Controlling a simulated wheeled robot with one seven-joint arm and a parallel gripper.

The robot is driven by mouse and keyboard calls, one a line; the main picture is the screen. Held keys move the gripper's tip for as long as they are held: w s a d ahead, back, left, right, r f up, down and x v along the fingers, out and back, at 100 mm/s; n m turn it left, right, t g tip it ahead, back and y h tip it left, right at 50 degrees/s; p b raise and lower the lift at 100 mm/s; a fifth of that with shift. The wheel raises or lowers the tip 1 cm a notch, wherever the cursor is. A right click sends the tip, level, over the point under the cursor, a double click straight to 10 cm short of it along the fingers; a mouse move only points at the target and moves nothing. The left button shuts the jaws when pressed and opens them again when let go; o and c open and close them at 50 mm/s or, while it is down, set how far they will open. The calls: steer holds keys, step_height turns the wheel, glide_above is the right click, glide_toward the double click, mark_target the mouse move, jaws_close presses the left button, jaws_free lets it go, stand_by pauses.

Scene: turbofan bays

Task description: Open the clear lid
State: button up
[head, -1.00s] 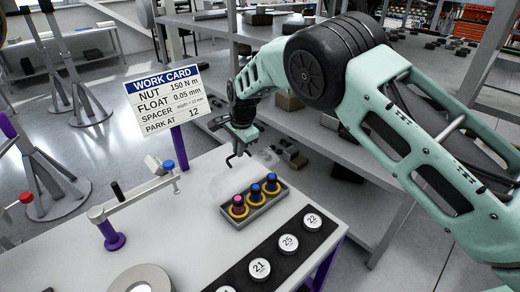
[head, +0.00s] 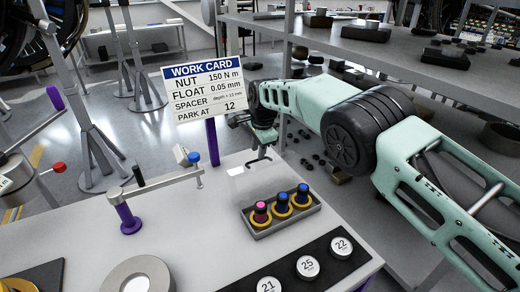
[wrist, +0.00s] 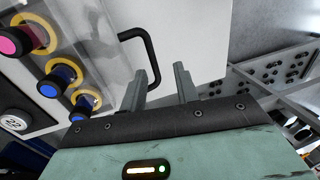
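The clear lid (wrist: 108,62) shows faintly in the wrist view as a see-through pane beside and partly across the colored pegs. Its outline is hard to make out in the head view, so I cannot tell its exact tilt. A black bent handle (wrist: 150,48) shows in the wrist view, and in the head view (head: 258,161) just below my gripper (head: 263,143). In the wrist view my gripper (wrist: 163,86) is open. The handle's lower end reaches between the fingers, close to the left one; I cannot tell whether they touch.
A grey tray (head: 264,233) holds pink- and blue-topped pegs with yellow rings. Numbered round pieces (head: 308,266) lie on a black strip in front. A work card (head: 204,92) stands on a purple post behind. A jointed bar (head: 160,186) stands left. Shelving (head: 400,52) is behind my arm.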

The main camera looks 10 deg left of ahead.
steer(key=b+v, duration=0.3)
steer(key=v, duration=1.4)
steer(key=shift+r+b, duration=0.25)
steer(key=shift+b, duration=0.05)
steer(key=s+d+f+n, duration=0.2)
steer(key=s+d+n, duration=0.4)
steer(key=s, duration=0.8)
steer(key=s+d+f+n+g, duration=0.1)
steer(key=s+d+n, duration=0.5)
steer(key=s, duration=0.8)
steer(key=s+d+f+n+g, duration=0.1)
steer(key=s+d+f+n, duration=0.2)
steer(key=s, duration=1.1)
steer(key=d+n, duration=0.3)
steer(key=d, duration=0.3)
steer(key=shift+d+f+n+h, duration=0.3)
steer(key=shift+d+h, duration=0.05)
steer(key=shift+h, duration=0.05)
